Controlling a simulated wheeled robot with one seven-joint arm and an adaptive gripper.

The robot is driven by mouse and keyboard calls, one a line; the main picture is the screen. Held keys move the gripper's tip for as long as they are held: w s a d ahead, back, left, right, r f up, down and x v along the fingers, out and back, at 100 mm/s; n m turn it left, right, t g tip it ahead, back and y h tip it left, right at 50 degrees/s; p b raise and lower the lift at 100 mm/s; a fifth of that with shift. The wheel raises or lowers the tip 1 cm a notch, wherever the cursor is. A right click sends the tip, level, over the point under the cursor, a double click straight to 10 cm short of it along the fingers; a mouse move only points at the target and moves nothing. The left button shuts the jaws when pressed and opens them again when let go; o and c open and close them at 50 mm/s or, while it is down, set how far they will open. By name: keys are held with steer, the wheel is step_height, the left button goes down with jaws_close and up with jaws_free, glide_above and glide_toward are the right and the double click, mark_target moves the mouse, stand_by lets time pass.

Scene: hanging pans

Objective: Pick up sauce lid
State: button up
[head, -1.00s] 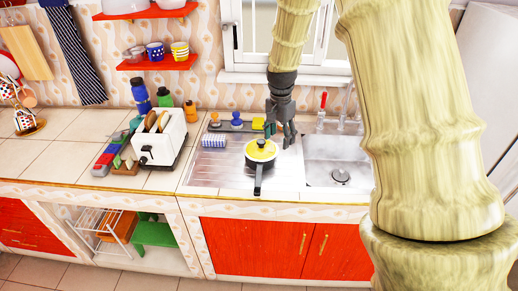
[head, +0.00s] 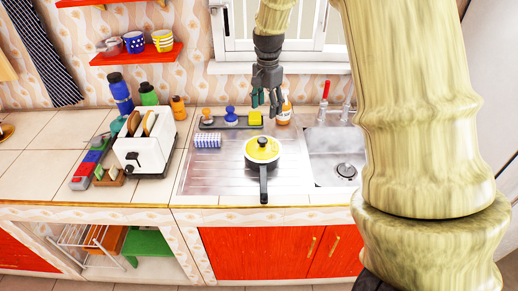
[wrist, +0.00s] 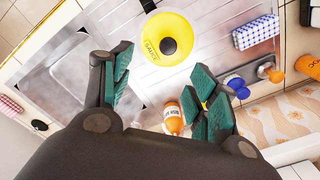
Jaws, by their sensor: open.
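The sauce lid (head: 262,149) is yellow with a dark round knob. It sits on a small dark saucepan (head: 263,172) on the metal drainboard, handle pointing to the front. In the wrist view the yellow lid (wrist: 168,38) shows from above, with lettering beside its knob. My gripper (head: 266,100) is above and behind the pan, apart from the lid. In the wrist view my gripper (wrist: 165,90) has its green-padded fingers spread wide with nothing between them, and the lid lies beyond the fingertips.
A dish soap bottle (head: 284,108) stands close behind the pan. A blue-checked sponge (head: 207,141) and a caddy with brushes (head: 231,118) are to the left. A white toaster (head: 144,143) stands further left. The sink (head: 337,157) is to the right.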

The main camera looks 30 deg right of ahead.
steer(key=b, duration=0.4)
glide_above(262, 140)
step_height(262, 140, down, 5)
steer(key=shift+s+f+p, duration=0.15)
steer(key=shift+s+f, duration=0.05)
steer(key=shift+f, duration=1.55)
steer(key=shift+s+f+p, duration=0.15)
steer(key=shift+f, duration=1.55)
steer(key=shift+w+d+f+p, duration=0.1)
steer(key=shift+w+f+p, duration=0.1)
steer(key=shift+f+p, duration=0.6)
steer(key=shift+w+d+f+p, duration=0.1)
steer(key=shift+w+f+p, duration=0.15)
steer(key=shift+f, duration=0.9)
steer(key=shift+s+f, duration=0.1)
steer(key=shift+f, duration=0.4)
steer(key=c, duration=1.3)
